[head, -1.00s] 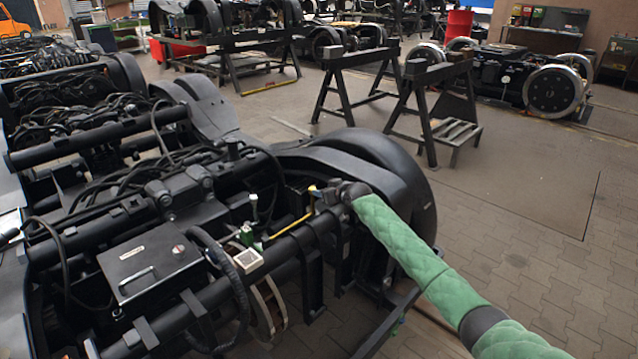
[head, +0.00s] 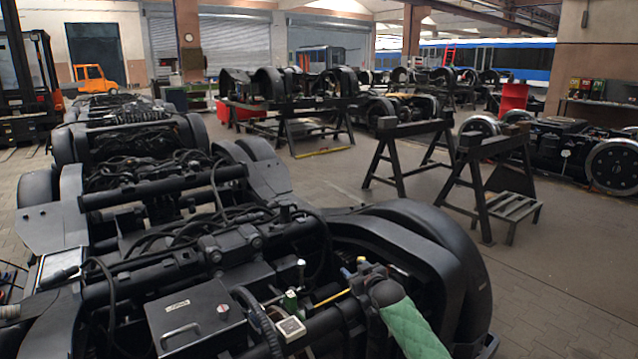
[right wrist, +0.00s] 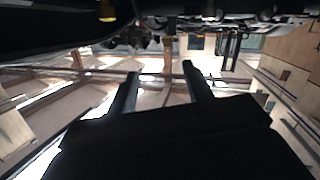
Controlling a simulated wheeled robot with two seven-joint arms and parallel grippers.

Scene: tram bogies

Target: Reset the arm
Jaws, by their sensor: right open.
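My right arm, in a green quilted sleeve, comes up from the bottom of the head view. My right gripper (head: 360,268) is at its far end, over the front right part of the nearest black bogie (head: 430,235). In the right wrist view the two fingers of the right gripper (right wrist: 160,70) stand apart with nothing between them. Whether the gripper touches the bogie cannot be told. My left gripper is not in view.
A grey box with a handle (head: 195,315), a small white-topped block (head: 290,328) and a yellow rod (head: 331,297) are on the bogie left of my gripper. Black trestles (head: 480,190) stand beyond it. The floor at the right (head: 560,270) is clear.

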